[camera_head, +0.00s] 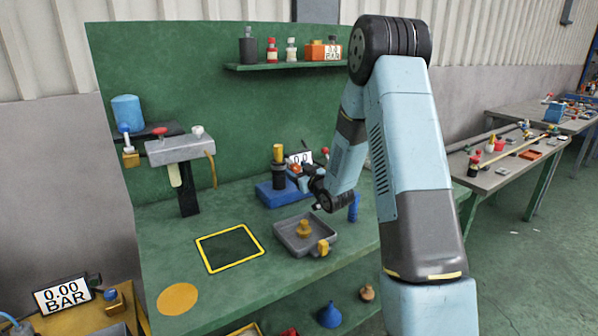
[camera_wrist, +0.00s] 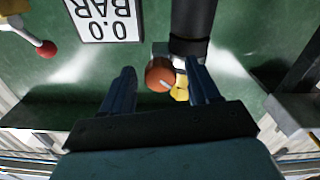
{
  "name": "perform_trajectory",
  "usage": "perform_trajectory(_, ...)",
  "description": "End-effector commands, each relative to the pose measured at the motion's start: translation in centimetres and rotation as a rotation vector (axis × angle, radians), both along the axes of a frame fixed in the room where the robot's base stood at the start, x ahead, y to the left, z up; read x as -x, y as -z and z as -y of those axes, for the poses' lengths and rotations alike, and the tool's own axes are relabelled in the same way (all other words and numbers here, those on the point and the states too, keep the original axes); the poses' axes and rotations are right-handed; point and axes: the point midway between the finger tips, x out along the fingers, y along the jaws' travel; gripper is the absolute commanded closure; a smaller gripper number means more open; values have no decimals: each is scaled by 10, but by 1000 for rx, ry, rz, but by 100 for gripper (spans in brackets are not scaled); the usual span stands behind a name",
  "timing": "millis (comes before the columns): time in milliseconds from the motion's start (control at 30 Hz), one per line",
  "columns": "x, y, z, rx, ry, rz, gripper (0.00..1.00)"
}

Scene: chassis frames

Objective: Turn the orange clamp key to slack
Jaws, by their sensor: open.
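An orange-brown round part (camera_wrist: 160,74) with a pale line on its face shows in the wrist view and appears to be the clamp key. A yellow piece (camera_wrist: 180,90) sits beside it, below a dark cylinder (camera_wrist: 192,22). My gripper (camera_wrist: 160,68) is open, with its two blue fingers on either side of the orange part; I cannot tell whether they touch it. In the head view my gripper (camera_head: 312,182) is at the blue fixture (camera_head: 274,196) with a yellow-topped black cylinder (camera_head: 279,168). My wrist hides part of that fixture.
A white 0.0 BAR display (camera_wrist: 105,18) and a red-knobbed lever (camera_wrist: 45,48) are close by in the wrist view. A grey tray (camera_head: 285,238) holding a brass part stands in front of the fixture. The yellow-framed square (camera_head: 230,248) is empty.

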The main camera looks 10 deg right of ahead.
Motion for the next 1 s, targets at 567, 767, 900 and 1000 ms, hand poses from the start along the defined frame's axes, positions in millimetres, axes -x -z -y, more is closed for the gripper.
perform_trajectory(567, -4, 0, -1, -1, 1, 0, 59)
perform_trajectory(767, -4, 0, -1, 0, 1, 0, 78)
perform_trajectory(900, -4, 0, -1, 0, 1, 0, 92)
perform_trajectory(1000, -4, 0, 4, 0, 1, 0, 95)
